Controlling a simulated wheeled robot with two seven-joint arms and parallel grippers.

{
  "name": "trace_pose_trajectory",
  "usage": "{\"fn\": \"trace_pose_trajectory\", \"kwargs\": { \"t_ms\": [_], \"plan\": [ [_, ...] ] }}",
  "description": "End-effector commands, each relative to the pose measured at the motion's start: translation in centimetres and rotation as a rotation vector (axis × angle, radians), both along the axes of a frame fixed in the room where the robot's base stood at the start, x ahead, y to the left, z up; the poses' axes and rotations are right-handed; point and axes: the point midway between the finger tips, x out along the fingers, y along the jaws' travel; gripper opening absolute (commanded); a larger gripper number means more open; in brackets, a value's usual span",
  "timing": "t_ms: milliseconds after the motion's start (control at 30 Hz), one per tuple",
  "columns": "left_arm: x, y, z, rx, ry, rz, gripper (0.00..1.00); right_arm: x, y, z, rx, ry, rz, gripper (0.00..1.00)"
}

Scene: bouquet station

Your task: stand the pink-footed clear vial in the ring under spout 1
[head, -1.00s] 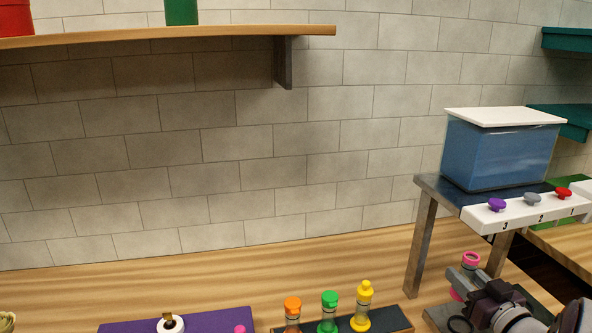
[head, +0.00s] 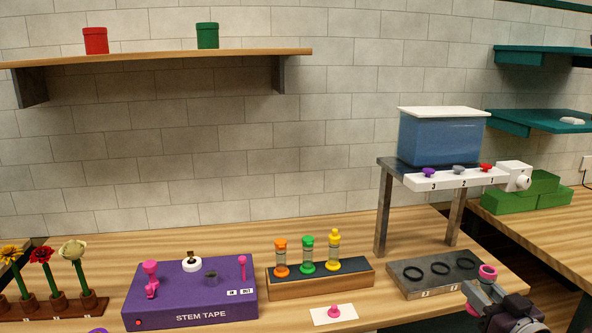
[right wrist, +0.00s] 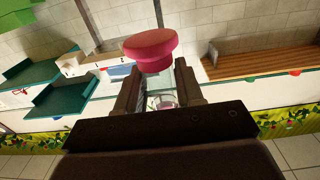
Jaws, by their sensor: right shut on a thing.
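My right gripper (head: 480,292) is shut on the clear vial, with a pink rim (head: 488,271) above the jaws and pink (head: 472,310) below. In the right wrist view the vial's pink end (right wrist: 150,48) sticks out beyond the fingers and its clear body (right wrist: 162,99) is between them. The vial looks slightly tilted in the head view. It is at the front right of the grey ring tray (head: 408,287). The rightmost black ring (head: 466,264), below spout 1 (head: 487,168), is empty. The other two rings are empty too. My left gripper is not in view.
A metal stand (head: 383,215) carries a blue tank (head: 440,138) above the tray. A wooden rack (head: 320,286) with orange, green and yellow vials stands left of it. A purple stem tape box (head: 190,300) is further left. Free bench shows behind the rack.

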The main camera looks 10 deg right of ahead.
Motion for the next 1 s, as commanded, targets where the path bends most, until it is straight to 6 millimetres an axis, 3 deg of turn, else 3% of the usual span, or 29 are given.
{"fn": "trace_pose_trajectory", "kwargs": {
  "t_ms": [100,200,367,533,767,867,1000],
  "plan": [
    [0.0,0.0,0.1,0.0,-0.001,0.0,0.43,0.0,-1.5,1.9,-0.004,-0.005,-0.065,0.0],
    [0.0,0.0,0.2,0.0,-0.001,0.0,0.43,0.4,-2.7,1.9,0.0,-0.003,-0.141,0.0],
    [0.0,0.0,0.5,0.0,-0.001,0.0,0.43,1.8,-2.6,0.3,0.002,0.0,-0.212,0.0],
    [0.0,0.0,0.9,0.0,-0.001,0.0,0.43,3.6,-1.0,-2.9,0.003,0.003,-0.269,0.0],
    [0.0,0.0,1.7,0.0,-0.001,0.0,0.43,5.5,4.0,-9.3,0.001,0.006,-0.314,0.0],
    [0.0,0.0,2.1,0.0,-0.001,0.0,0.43,5.7,7.3,-12.8,0.0,0.008,-0.311,0.0],
    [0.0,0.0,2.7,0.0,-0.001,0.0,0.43,4.9,13.4,-18.2,-0.003,0.009,-0.26,0.0]
  ]
}}
